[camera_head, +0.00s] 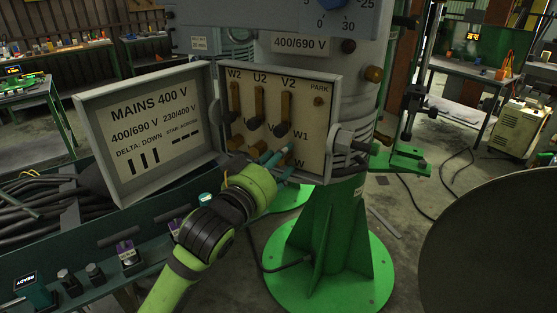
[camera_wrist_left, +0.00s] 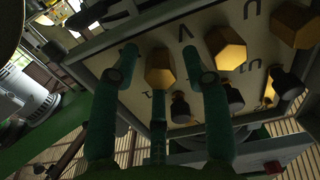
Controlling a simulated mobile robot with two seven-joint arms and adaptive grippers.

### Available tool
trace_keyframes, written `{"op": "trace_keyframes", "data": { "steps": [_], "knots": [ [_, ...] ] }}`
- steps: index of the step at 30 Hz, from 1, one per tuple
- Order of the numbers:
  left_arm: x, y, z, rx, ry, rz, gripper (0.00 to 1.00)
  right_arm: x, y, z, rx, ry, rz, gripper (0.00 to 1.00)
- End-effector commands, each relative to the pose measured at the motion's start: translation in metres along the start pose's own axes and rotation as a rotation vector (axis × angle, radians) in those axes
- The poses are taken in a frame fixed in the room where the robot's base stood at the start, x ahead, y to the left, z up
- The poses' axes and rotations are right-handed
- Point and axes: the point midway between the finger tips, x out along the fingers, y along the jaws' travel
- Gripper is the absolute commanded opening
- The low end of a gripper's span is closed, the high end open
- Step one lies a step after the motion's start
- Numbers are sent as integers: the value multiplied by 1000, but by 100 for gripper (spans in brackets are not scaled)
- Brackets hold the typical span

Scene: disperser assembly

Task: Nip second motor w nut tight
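The terminal box (camera_head: 333,80) stands open, with its panel of bars and nuts facing me. My left gripper (camera_head: 275,160), with teal fingers, is at the lower right of this panel, near a partly hidden W mark. In the left wrist view, the fingers of my left gripper (camera_wrist_left: 160,60) stand apart on both sides of a yellow hex nut (camera_wrist_left: 160,68), the one at the end of the row. A gap shows between nut and fingertips, and I cannot tell whether they touch. In the head view the fingers hide this nut. My right gripper is not in view.
Neighbouring brass nuts (camera_head: 235,142) sit left of the fingers; one more yellow nut (camera_wrist_left: 227,48) is close beside a fingertip in the left wrist view. The open lid (camera_head: 150,130) stands left of the panel.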

Motion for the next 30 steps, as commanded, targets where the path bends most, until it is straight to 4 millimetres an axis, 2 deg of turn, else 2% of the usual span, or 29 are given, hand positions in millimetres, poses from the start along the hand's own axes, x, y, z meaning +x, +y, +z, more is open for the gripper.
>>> {"op": "trace_keyframes", "data": {
  "steps": [1, 3, 17, 30],
  "knots": [
    [0, 0, 0, 0, 0, 0, 21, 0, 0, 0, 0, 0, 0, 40],
    [0, 0, 0, 0, 0, 0, 0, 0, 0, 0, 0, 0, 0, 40],
    [0, 0, 0, 59, -4, 1, 0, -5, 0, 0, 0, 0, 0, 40],
    [0, -1, -1, 405, -7, 1, 0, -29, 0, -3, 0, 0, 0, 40]
  ]
}}
